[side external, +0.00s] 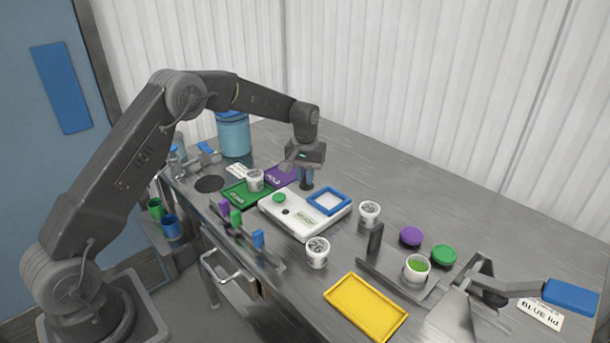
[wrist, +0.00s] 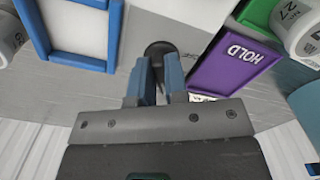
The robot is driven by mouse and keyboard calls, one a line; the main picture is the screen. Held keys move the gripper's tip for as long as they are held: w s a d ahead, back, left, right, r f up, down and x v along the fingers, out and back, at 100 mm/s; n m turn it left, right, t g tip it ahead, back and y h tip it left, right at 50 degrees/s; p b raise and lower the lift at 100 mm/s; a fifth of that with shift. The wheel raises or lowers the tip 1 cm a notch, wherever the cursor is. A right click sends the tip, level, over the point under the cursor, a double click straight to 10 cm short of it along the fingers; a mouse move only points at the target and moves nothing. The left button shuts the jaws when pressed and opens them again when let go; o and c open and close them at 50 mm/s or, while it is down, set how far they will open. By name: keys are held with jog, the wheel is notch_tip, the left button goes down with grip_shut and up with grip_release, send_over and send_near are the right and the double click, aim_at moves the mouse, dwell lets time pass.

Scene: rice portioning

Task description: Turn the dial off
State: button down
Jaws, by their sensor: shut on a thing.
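My gripper (side external: 306,180) points down behind the white device with its blue fingers closed. In the wrist view the fingers (wrist: 160,82) are shut on a small dark round dial (wrist: 158,48). The dial's base (side external: 306,188) shows low at the fingertips in the side view, on the steel table beyond the white device (side external: 291,222). The fingers hide part of the dial, and I see no marking on it that tells its setting.
The white device carries a blue square frame (side external: 343,193) and a green button (side external: 279,198). A purple HOLD mat (wrist: 232,62) and a green mat (side external: 236,193) lie close by. White numbered cups (side external: 317,253) and a yellow tray (side external: 340,299) stand nearer the front.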

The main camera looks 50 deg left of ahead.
jog(key=n, duration=0.4)
jog(key=shift+w+d+n, duration=0.15)
jog(key=shift+n, duration=0.15)
jog(key=n, duration=0.3)
jog(key=shift+w+n, duration=0.15)
jog(key=shift+n, duration=0.15)
jog(key=n, duration=0.4)
jog(key=shift+w+d, duration=0.1)
jog(key=shift+w, duration=0.1)
jog(key=shift+w+n, duration=0.15)
jog(key=shift+n, duration=1.75)
jog(key=c, duration=1.1)
grip_release()
jog(key=shift+c, duration=0.2)
jog(key=shift+r, duration=0.15)
notch_tip(320, 180, up, 14)
jog(key=shift+f, duration=0.2)
jog(key=shift+r, duration=0.1)
